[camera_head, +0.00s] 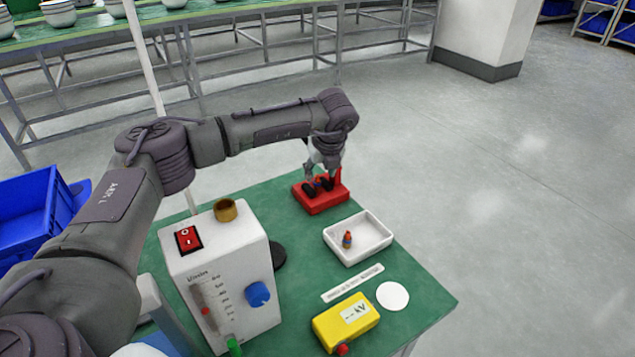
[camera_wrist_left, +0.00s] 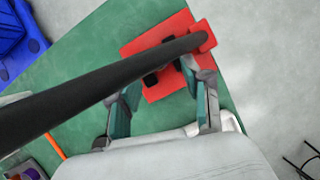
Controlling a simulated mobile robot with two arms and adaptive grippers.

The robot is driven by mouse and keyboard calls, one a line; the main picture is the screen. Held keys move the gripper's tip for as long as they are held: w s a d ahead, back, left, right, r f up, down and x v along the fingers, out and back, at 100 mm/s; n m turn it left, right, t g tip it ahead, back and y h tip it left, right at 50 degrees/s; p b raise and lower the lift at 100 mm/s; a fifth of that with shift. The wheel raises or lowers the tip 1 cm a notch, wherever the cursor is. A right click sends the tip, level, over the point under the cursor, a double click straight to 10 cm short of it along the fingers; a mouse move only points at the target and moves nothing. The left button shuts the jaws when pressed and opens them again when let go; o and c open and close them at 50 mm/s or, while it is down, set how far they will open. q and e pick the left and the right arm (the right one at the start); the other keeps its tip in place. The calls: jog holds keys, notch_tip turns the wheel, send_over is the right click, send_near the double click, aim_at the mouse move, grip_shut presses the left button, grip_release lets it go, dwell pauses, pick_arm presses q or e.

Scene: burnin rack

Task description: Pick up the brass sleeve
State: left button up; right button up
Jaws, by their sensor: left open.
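A brass sleeve (camera_head: 226,209), a short ring, sits on top of the white instrument box (camera_head: 225,265) in the head view. It is not visible in the left wrist view. My left gripper (camera_head: 322,182) is over the red fixture (camera_head: 318,202) at the back of the green table, well to the right of the sleeve. In the left wrist view my left gripper (camera_wrist_left: 165,103) has its two fingers apart, with the red fixture (camera_wrist_left: 160,45) beyond them. A dark bar crosses in front and hides part of the fixture. My right gripper is not in view.
A white tray (camera_head: 375,249) holds a small orange-and-blue part (camera_head: 347,239). A yellow box (camera_head: 346,322), a label strip and a white disc (camera_head: 393,296) lie nearer on the green table (camera_head: 425,297). A blue crate (camera_head: 30,212) stands at left.

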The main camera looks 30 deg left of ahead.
aim_at(318, 177)
pick_arm(q)
jog(key=x, duration=0.3)
jog(key=shift+a+f, duration=0.15)
jog(key=shift+a, duration=0.05)
grip_shut()
jog(key=shift+d, duration=0.1)
